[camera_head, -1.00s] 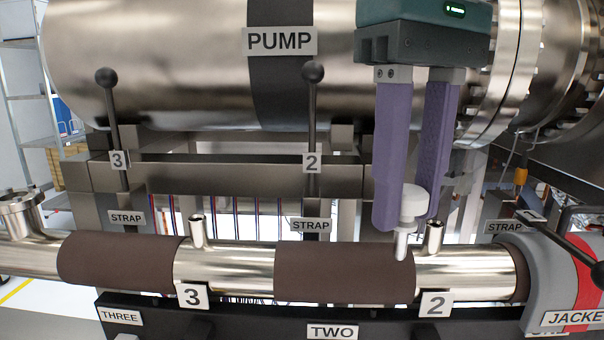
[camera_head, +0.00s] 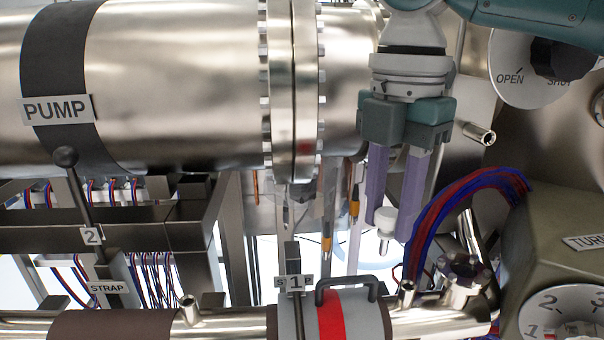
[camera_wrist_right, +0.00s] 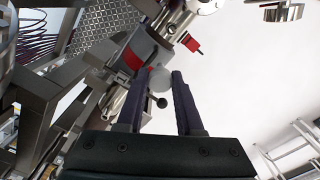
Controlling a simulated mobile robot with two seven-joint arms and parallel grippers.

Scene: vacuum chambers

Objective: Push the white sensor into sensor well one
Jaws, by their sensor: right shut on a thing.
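My right gripper (camera_head: 391,229) points down in the head view, shut on the white sensor (camera_head: 386,219), whose wide cap sits between the fingertips with a thin stem below. In the right wrist view, the white sensor (camera_wrist_right: 160,81) shows between the fingertips (camera_wrist_right: 163,74). In the head view, a short open well stub (camera_head: 407,292) rises from the pipe right of the grey and red jacket. The sensor hangs above and slightly left of it, apart from it. No number plate shows under this stub. My left gripper is not in view.
Red and blue cables (camera_head: 440,225) curve close to the gripper's right. A valve knob (camera_head: 463,271) and a dial box (camera_head: 555,240) stand further right.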

